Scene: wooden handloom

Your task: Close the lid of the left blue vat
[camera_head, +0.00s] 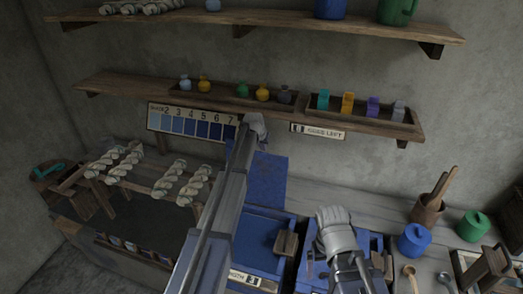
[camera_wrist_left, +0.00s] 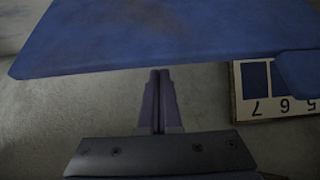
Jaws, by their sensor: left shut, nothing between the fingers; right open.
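The left blue vat (camera_head: 250,240) stands at the bench's front, below the centre of the head view. Its blue lid (camera_head: 268,178) is raised at the back, partly hidden by my left arm. My left gripper (camera_head: 256,127) is high by the wall, just above the lid's upper edge. In the left wrist view its fingers (camera_wrist_left: 160,99) are shut and empty, and the lid (camera_wrist_left: 170,40) spans the top of that picture; contact cannot be told.
A numbered blue shade chart (camera_head: 190,122) hangs on the wall, near the left gripper. Above it is a shelf (camera_head: 130,84) with small bottles. Yarn skeins (camera_head: 180,180) lie on a rack at left. A blue pot (camera_head: 414,240) and a green pot (camera_head: 473,226) stand at right.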

